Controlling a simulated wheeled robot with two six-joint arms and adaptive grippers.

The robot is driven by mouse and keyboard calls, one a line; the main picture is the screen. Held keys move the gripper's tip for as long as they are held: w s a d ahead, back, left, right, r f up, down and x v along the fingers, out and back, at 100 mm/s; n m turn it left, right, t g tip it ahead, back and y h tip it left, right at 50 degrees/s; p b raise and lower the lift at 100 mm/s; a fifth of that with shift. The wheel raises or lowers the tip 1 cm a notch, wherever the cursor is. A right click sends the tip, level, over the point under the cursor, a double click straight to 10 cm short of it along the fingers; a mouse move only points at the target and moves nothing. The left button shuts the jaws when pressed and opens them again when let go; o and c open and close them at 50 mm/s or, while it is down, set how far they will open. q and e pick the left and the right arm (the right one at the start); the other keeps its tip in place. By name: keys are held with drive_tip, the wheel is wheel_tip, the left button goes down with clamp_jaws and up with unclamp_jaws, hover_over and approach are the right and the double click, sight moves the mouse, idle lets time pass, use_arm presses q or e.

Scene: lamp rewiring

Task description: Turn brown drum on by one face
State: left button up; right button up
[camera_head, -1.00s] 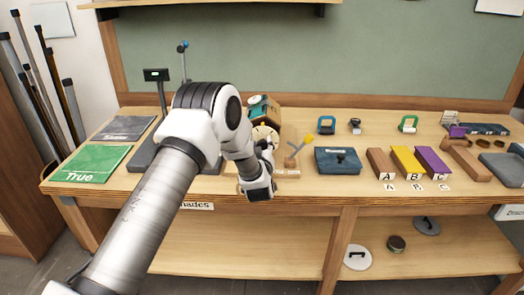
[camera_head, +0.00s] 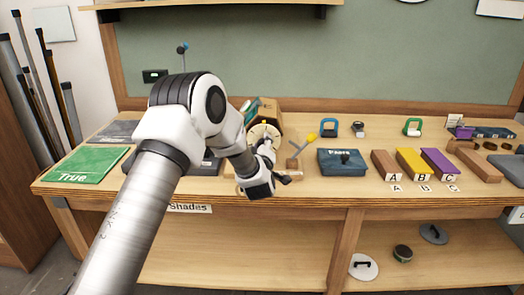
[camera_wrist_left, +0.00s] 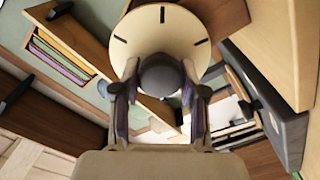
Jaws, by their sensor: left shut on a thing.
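The brown drum (camera_head: 270,112) stands on the bench left of the middle, partly behind my left wrist. It has a teal patch on its upper left side and a round cream dial (camera_head: 258,131) on its front. In the left wrist view the dial (camera_wrist_left: 160,28) has dark marks around its rim and a dark grey round knob (camera_wrist_left: 162,75) at its centre. My left gripper (camera_head: 265,146) is at the front of the dial. In the left wrist view its fingers (camera_wrist_left: 161,90) are shut on the knob from both sides. My right gripper is out of view.
A yellow-tipped lever (camera_head: 308,138) stands just right of the drum. Further right are a dark blue box (camera_head: 342,163) and brown, yellow and purple blocks marked A, B and C. A green mat (camera_head: 85,165) marked True lies at the left.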

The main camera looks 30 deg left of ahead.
use_arm(q)
drive_tip(key=shift+n+b, duration=0.9)
drive_tip(key=shift+b, duration=0.1)
drive_tip(key=shift+r, duration=0.1)
drive_tip(key=o, duration=1.1)
drive_tip(key=shift+w, duration=0.2)
drive_tip(key=v, duration=1.2)
